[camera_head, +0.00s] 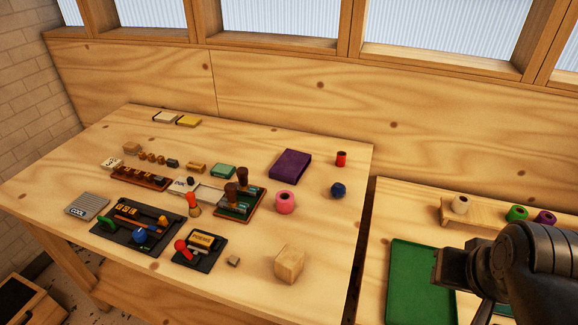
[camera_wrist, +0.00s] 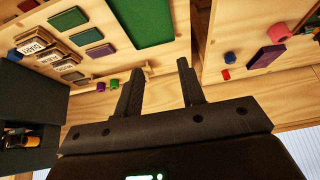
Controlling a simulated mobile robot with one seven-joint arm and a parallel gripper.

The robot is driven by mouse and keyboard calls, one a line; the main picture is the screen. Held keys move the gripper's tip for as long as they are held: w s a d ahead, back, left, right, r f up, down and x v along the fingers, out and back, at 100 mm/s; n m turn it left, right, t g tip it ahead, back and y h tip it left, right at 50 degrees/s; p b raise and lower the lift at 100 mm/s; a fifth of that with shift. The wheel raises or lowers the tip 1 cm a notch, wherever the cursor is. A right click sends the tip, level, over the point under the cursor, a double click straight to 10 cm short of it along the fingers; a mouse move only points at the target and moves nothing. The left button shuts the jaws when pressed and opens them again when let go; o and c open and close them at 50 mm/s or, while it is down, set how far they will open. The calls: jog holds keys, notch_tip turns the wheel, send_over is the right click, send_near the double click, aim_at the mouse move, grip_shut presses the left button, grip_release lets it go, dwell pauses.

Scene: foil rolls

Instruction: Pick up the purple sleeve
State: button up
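The purple sleeve (camera_head: 290,165) lies flat on the left table, toward its back right. It also shows in the wrist view (camera_wrist: 265,57), off to the right. My gripper (camera_wrist: 160,67) is open, with two dark fingers apart and nothing between them. In the head view my dark arm and hand are at the lower right, over the right table, well apart from the sleeve. The fingertips are not clear there.
Near the sleeve are a pink roll (camera_head: 285,201), a red spool (camera_head: 341,159) and a blue piece (camera_head: 338,190). A wooden block (camera_head: 290,263) stands in front. A gap separates the tables. The right table has a green mat (camera_head: 408,280) and small rolls on a wooden stand.

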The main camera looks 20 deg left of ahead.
jog(key=shift+o, duration=0.4)
jog(key=o, duration=1.3)
jog(key=w+a+r, duration=0.2)
jog(key=w+r, duration=0.1)
jog(key=w, duration=0.3)
jog(key=w+a+r, duration=0.2)
jog(key=w+a, duration=0.1)
jog(key=w, duration=0.4)
jog(key=m+g, duration=0.1)
send_over(290, 164)
jog(key=s, duration=0.5)
notch_tip(290, 164, down, 16)
jog(key=x, duration=1)
jog(key=shift+w+r, duration=0.15)
jog(key=shift+w, duration=0.2)
